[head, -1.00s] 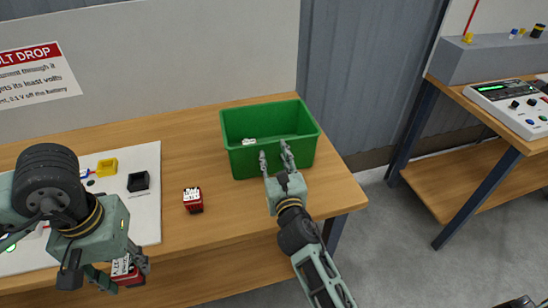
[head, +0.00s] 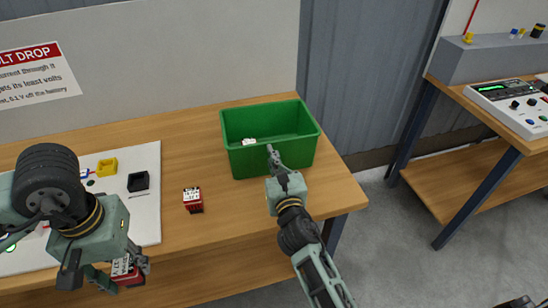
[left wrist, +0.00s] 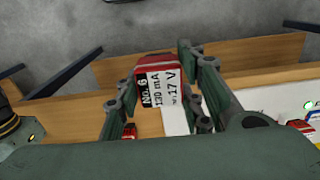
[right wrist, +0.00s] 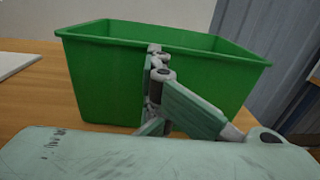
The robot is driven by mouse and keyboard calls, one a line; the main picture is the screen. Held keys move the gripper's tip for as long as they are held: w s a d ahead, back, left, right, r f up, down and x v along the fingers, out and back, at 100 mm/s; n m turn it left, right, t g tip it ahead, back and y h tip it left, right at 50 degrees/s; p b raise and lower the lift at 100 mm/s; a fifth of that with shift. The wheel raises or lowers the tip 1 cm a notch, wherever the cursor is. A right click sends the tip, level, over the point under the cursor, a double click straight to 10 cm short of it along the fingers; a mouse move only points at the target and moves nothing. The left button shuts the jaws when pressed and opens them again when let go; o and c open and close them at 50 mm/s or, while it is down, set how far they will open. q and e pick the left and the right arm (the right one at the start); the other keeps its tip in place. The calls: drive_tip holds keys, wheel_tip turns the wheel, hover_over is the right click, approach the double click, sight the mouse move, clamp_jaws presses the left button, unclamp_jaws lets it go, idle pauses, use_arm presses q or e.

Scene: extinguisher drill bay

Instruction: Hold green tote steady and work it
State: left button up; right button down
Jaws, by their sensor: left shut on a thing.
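The green tote (head: 282,160) stands upright on the wooden table. My right gripper (head: 272,150) has its fingers together at the tote's near wall. In the right wrist view the fingers (right wrist: 156,62) stand in front of the tote (right wrist: 95,80), tips near the rim; I see nothing between them, and cannot tell whether they touch the wall. My left gripper (head: 134,268) is shut on a red block (head: 124,272) with a white label, in front of the table edge. The left wrist view shows this block (left wrist: 165,90) labelled "No. 6" between the fingers.
A second red block (head: 193,200) stands on the table left of the tote. A small white item (head: 249,141) shows inside the tote. A bench with a meter (head: 515,105) stands at right.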

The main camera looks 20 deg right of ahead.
drive_tip(key=c, duration=2.5)
unclamp_jaws()
drive_tip(key=o, duration=2.5)
drive_tip(key=shift+s, duration=0.1)
use_arm(q)
drive_tip(key=shift+f+b, duration=0.95)
use_arm(e)
drive_tip(key=s, duration=1.2)
drive_tip(key=shift+a, duration=0.2)
